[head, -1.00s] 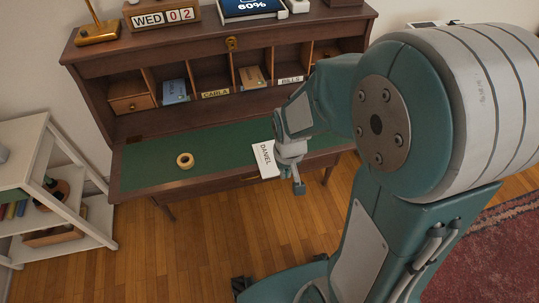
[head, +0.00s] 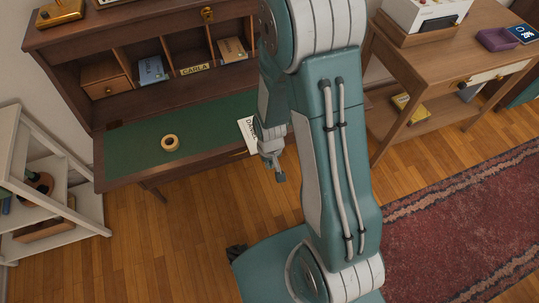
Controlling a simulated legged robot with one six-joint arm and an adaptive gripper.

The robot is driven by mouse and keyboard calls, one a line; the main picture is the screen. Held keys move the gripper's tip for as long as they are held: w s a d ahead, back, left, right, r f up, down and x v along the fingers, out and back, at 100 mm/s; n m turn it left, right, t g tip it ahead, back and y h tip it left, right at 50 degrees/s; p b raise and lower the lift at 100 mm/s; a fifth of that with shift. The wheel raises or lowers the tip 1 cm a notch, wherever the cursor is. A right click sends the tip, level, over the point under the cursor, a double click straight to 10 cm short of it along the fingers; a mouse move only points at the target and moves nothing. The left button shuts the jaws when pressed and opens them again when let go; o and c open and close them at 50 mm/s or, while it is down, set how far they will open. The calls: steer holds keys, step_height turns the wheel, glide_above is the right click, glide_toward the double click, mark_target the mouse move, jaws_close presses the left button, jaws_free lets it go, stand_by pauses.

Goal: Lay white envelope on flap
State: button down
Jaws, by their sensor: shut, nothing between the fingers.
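The white envelope (head: 247,129), marked DANIEL, is at the front edge of the desk's green-topped flap (head: 200,126), right of its middle. Its right part is hidden behind my gripper, and I cannot tell whether it lies fully flat. My gripper (head: 279,175) is shut and empty, just in front of the flap's edge and to the lower right of the envelope. I cannot tell whether it touches the envelope.
A roll of tape (head: 170,142) lies on the flap. Pigeonholes behind hold a blue item (head: 151,70), a CARLA label (head: 195,70) and a tan item (head: 232,49). A white shelf (head: 60,205) stands left, a wooden side table (head: 410,75) right.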

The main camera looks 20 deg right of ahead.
steer(key=shift+w+f, duration=0.15)
steer(key=shift+w, duration=0.85)
steer(key=shift+w+f, duration=0.15)
steer(key=shift+w, duration=0.85)
steer(key=shift+w, duration=0.1)
steer(key=shift+w, duration=1.4)
steer(key=shift+s, duration=0.15)
